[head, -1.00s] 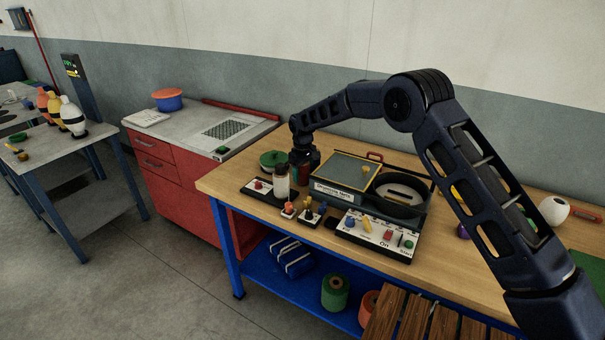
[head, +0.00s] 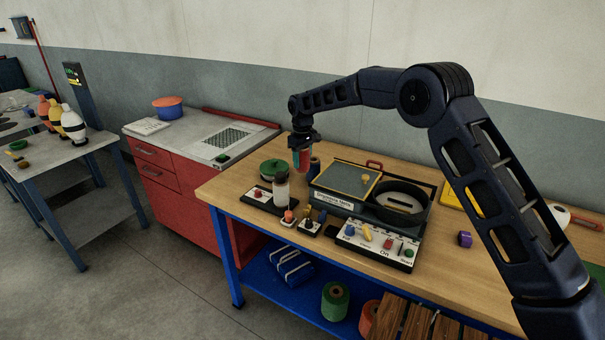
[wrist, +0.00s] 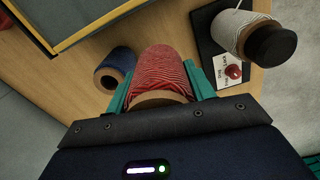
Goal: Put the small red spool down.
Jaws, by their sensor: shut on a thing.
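My gripper (head: 302,146) is shut on a small red spool (head: 302,160), above the wooden table. In the wrist view, the red spool (wrist: 160,70) with thin pale stripes sits between the teal fingers of my gripper (wrist: 159,82). Its near end shows a brown core. A dark blue spool (wrist: 115,66) stands on the table just left of it; in the head view this spool (head: 315,167) is partly hidden behind the red one.
A white spool with a black top (wrist: 240,32) stands on a black board with a red button (wrist: 233,72). A boxed machine (head: 340,202) is close on the right, a green lidded pot (head: 272,168) on the left. The table's front edge is near.

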